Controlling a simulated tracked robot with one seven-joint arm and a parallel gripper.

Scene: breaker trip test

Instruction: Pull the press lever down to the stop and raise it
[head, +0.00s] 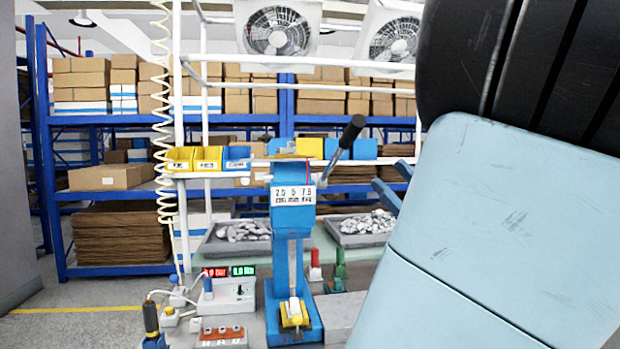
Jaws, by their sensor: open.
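The blue press (293,225) stands upright on the bench near the middle of the head view. Its press lever (336,153) rises up and to the right from the press head and ends in a black grip (352,130). Two blue fingers of my gripper (387,172) show to the right of the press, below and right of the black grip. They are spread apart with nothing visible between them, and clear of the lever in the picture. The rest of my gripper is hidden behind my light blue arm link, which fills the right side.
Grey trays of metal parts (236,238) (362,229) stand behind the press on both sides. Yellow and blue bins (209,159) sit on a rail behind it. A box with red and green displays (228,291) is left of its base. A coiled cable (162,120) hangs at left.

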